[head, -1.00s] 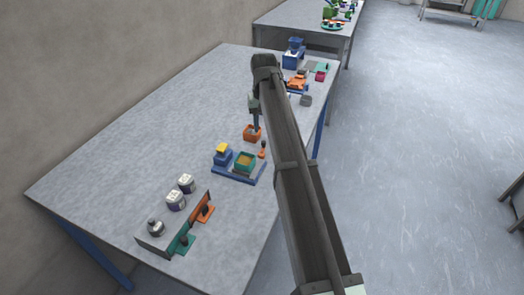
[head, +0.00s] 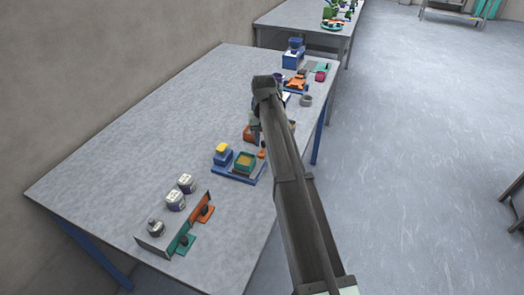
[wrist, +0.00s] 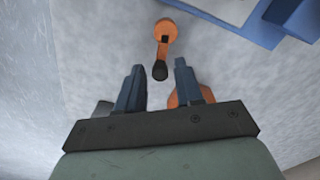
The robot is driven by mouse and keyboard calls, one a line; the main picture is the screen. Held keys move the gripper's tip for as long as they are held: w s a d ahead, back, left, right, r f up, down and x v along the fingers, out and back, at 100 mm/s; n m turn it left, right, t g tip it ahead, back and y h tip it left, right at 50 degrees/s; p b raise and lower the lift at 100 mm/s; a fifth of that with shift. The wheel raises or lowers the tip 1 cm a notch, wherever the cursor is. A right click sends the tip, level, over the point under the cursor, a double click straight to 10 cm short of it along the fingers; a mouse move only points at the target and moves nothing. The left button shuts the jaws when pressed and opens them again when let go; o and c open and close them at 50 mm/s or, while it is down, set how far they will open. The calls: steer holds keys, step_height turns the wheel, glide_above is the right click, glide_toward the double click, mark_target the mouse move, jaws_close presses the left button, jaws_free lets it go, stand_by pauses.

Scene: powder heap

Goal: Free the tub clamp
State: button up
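The clamp (wrist: 163,32), an orange round base with a short lever and black knob, stands on the table. In the head view the clamp (head: 262,153) is beside the blue tray (head: 228,174) that holds a green tub (head: 245,161) of tan powder. My gripper (wrist: 159,68) is open and empty, its two dark fingers apart. In the wrist view the black knob lies between the fingertips; I cannot tell whether they touch it. In the head view my arm hides the fingers. An orange tub (head: 249,134) is partly hidden by my arm.
A blue block with a yellow top (head: 222,154) stands on the tray. A blue device (head: 293,55) and an orange item (head: 296,82) are at the far end. The table's left side is clear.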

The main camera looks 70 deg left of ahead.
jaws_close()
steer(key=n, duration=0.1)
steer(key=s+n, duration=0.1)
steer(key=n, duration=0.2)
steer(key=shift+s+a, duration=0.2)
steer(key=shift+a, duration=0.1)
steer(key=shift+s+n, duration=0.35)
steer(key=shift+n, duration=0.85)
steer(key=shift+s+n, duration=0.35)
steer(key=shift+n, duration=0.85)
steer(key=n, duration=0.1)
steer(key=s+n, duration=0.1)
steer(key=n, duration=0.2)
steer(key=shift+s+d, duration=0.15)
steer(key=shift+d, duration=0.15)
